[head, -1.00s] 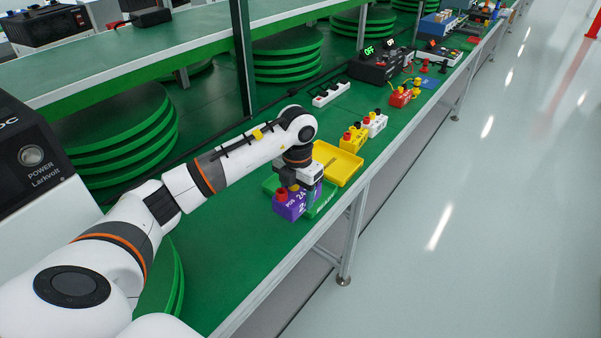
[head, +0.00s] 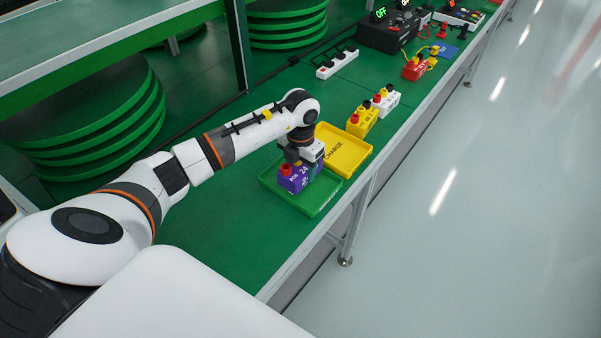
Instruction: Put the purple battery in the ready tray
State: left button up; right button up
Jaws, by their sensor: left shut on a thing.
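The purple battery (head: 296,181), with a red terminal cap and white lettering, is in or just above the green tray (head: 318,208). I cannot tell whether its base touches the tray floor. My left gripper (head: 300,165) is shut on the battery from above, and the gripper hides part of its top. The tray's front and left rim show; its lettering is hidden behind the battery and gripper. My right gripper is not in view.
A yellow tray marked CHARGE (head: 345,150) stands right behind the green tray. Beyond it are a yellow battery (head: 362,122), a white battery (head: 386,101) and a red battery (head: 414,70). A white power strip (head: 337,64) lies farther back. The green bench top (head: 222,225) is clear at front left.

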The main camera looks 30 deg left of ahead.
aim_at(301, 175)
pick_arm(q)
notch_tip(301, 175, down, 2)
jog(key=shift+f, duration=0.4)
jog(key=o, duration=1)
jog(key=shift+f, duration=0.15)
jog(key=o, duration=0.5)
jog(key=shift+c, duration=0.2)
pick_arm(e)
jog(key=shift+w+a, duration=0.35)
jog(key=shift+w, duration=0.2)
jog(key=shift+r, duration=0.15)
